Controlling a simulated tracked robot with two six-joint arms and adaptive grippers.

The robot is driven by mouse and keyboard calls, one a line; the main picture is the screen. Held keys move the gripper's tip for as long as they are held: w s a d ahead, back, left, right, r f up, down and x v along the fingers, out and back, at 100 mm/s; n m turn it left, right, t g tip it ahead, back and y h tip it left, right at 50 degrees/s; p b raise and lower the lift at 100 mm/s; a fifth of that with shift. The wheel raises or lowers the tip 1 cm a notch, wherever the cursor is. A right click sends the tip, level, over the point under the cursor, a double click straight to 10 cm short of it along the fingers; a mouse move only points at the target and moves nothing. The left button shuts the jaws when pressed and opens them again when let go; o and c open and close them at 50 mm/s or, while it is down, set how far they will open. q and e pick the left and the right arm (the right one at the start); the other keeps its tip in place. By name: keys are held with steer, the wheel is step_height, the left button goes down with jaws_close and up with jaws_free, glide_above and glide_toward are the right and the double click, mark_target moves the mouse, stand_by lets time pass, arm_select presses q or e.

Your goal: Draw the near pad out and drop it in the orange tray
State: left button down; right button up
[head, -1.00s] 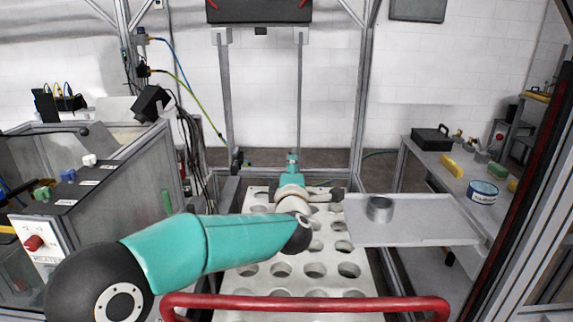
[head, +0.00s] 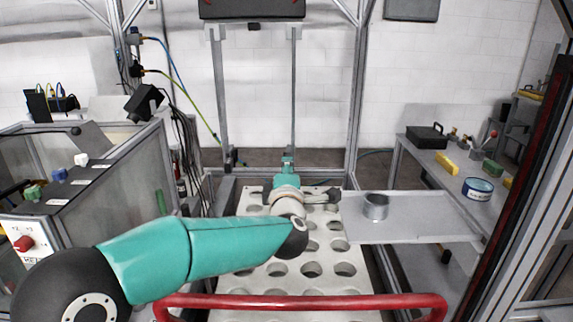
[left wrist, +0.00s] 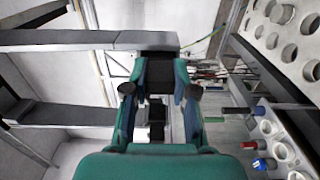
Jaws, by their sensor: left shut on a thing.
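My left gripper (head: 288,162) is out in front above the white holed plate, small and seen from behind in the head view. In the left wrist view its two teal fingers (left wrist: 159,88) are closed on a dark piece (left wrist: 157,80), which I take to be the near pad, at the end of a grey bar (left wrist: 70,40). The fingers and bar hide much of it, so I cannot tell whether it is still seated. No orange tray is visible. My right gripper is out of view.
The holed plate (head: 311,269) lies below the arm. A grey shelf (head: 420,230) with a metal cup (head: 375,206) stands to the right. A red rail (head: 300,301) crosses the front. A bench (head: 440,178) with a blue-labelled tin (head: 477,189) is further right.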

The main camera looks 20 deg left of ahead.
arm_select(q)
steer(key=shift+b+v, duration=1.1)
steer(key=shift+v, duration=1.65)
steer(key=b+v, duration=0.2)
steer(key=v, duration=0.6)
